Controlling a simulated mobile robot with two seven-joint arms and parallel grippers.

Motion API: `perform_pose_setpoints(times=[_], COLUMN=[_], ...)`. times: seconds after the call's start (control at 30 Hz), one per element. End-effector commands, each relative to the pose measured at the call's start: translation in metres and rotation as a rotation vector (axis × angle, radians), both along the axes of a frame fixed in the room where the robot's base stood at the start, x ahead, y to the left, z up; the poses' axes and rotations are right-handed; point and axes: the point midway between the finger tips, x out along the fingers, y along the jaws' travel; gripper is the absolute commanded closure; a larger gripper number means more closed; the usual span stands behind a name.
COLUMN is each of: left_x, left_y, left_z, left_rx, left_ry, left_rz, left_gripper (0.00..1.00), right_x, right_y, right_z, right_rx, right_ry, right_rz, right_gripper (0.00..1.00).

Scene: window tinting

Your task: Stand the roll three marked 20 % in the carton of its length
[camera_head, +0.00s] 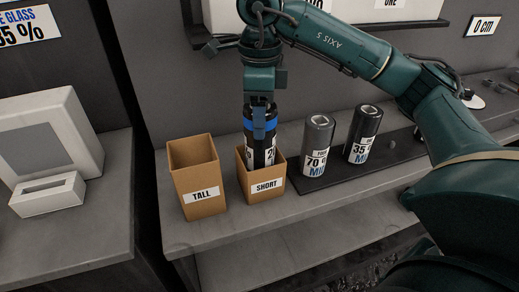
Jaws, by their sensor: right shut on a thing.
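My right gripper (262,128) is shut on the upper part of a dark roll with a blue band and a white label (250,145). My left gripper is out of view.
A grey roll marked 70 (317,145) and a black roll marked 35 (362,135) stand upright on a dark mat (340,173) right of the cartons. A white box-like device (48,195) is on the left bench. The front bench edge is clear.

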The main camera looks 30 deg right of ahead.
Motion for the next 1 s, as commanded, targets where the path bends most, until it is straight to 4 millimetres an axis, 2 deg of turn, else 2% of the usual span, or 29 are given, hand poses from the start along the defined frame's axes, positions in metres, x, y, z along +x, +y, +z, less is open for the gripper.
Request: perform_pose_setpoints(times=[0.1, 0.37, 0.53, 0.9, 0.93, 1.0], left_x=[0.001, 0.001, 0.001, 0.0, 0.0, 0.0], left_y=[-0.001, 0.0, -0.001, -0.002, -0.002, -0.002], left_z=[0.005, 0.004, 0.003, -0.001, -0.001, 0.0], left_rx=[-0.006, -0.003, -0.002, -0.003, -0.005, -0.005], left_ry=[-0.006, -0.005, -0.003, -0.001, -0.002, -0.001], left_rz=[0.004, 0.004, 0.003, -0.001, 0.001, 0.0], left_gripper=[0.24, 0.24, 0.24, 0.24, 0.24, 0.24], right_x=[0.0, 0.0, 0.0, 0.0, 0.0, 0.0], right_y=[-0.001, -0.001, -0.001, 0.0, 0.0, 0.0], right_z=[-0.019, -0.04, -0.064, -0.071, -0.071, -0.07], right_rx=[-0.001, -0.001, -0.001, 0.0, 0.0, -0.001], right_ry=[0.0, 0.0, 0.0, -0.003, -0.001, -0.001], right_rz=[-0.001, -0.001, -0.001, 0.0, 0.0, 0.0], right_gripper=[0.92, 0.92, 0.92, 0.92, 0.44, 0.39])
